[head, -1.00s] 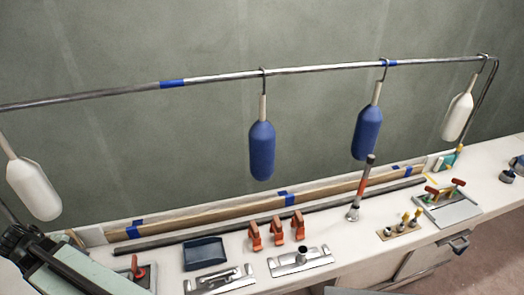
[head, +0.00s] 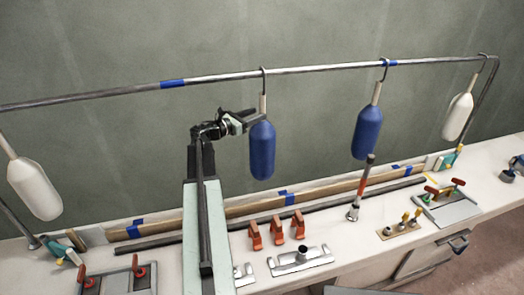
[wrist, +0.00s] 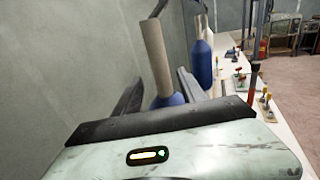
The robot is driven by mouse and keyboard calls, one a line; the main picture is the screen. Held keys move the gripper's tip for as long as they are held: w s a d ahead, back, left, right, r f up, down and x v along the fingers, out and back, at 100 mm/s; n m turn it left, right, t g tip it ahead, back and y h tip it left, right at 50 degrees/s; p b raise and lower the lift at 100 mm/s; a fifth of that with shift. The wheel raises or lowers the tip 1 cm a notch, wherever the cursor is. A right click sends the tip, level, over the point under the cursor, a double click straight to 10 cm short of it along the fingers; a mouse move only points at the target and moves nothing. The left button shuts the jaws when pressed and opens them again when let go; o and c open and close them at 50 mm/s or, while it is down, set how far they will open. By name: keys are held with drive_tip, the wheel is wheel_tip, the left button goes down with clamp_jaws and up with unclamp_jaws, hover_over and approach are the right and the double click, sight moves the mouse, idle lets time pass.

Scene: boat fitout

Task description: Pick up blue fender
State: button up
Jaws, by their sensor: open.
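Two blue fenders hang by hooks from the metal rail (head: 225,75). The left blue fender (head: 262,152) hangs near the middle, and the right blue fender (head: 367,133) hangs apart from it. My gripper (head: 253,117) is open at the left blue fender's top, by its pale neck (head: 263,104). In the wrist view, my jaws (wrist: 158,95) stand either side of this fender, with its pale neck (wrist: 155,55) rising between them and its blue top (wrist: 168,100) partly hidden by my wrist. I cannot tell if either jaw touches it.
White fenders hang at the far left (head: 34,188) and far right (head: 458,117). Orange clamps (head: 276,232), an orange-handled upright tool (head: 360,190) and metal plates (head: 301,261) are on the bench below. Free air lies between the two blue fenders.

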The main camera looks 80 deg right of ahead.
drive_tip(key=x, duration=0.6)
drive_tip(key=shift+s+d+f+b, duration=0.15)
drive_tip(key=shift+s+f+b, duration=0.05)
drive_tip(key=shift+f+b, duration=0.15)
clamp_jaws()
idle(1.1)
